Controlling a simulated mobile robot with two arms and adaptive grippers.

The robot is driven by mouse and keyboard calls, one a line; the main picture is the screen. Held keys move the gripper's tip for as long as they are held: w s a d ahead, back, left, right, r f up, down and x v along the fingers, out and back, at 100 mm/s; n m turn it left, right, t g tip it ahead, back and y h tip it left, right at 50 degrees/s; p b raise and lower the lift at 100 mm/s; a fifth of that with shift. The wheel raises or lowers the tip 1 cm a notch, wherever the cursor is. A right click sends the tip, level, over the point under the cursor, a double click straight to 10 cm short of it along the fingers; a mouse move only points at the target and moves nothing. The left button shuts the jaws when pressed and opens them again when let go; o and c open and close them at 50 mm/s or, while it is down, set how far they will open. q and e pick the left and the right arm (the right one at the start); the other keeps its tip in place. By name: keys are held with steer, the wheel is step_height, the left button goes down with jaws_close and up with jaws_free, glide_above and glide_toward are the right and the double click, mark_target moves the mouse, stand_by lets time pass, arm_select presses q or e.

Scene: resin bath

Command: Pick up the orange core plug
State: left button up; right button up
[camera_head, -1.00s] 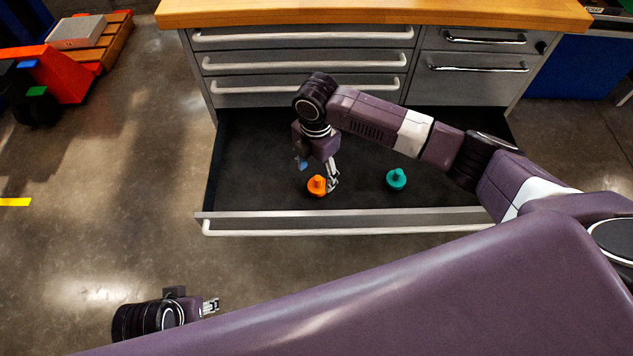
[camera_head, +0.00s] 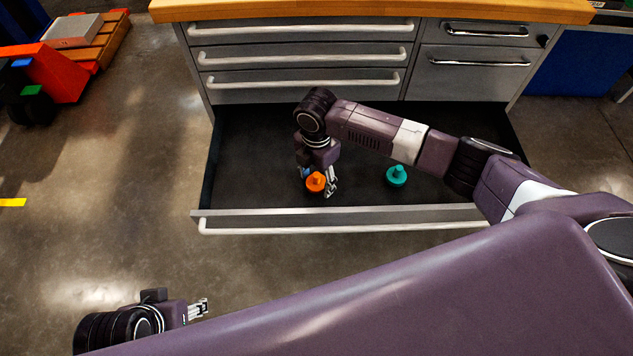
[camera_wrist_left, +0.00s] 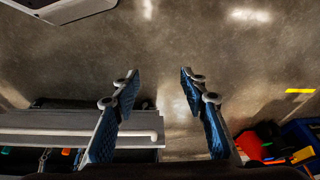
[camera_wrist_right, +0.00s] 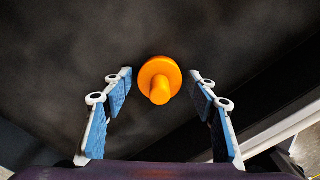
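The orange core plug (camera_head: 315,182) stands on the dark floor of the open bottom drawer (camera_head: 260,150), near its front wall. In the right wrist view the plug (camera_wrist_right: 161,78) shows its round base and a narrower stem, centred ahead of the fingertips. My right gripper (camera_head: 319,184) is open and low in the drawer at the plug; its fingers (camera_wrist_right: 160,82) are wide apart on either side, with gaps to the plug. My left gripper (camera_wrist_left: 160,75) is open and empty, outside the drawer, over the floor; it also shows at the lower left of the head view (camera_head: 200,309).
A teal plug (camera_head: 397,176) stands in the same drawer to the right. The drawer's front wall and handle (camera_head: 330,229) run close in front of the orange plug. A wooden worktop (camera_head: 370,11) is above the cabinet. A red cart stands at far left.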

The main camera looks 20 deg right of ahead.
steer(key=c, duration=0.9)
steer(key=shift+r, duration=0.1)
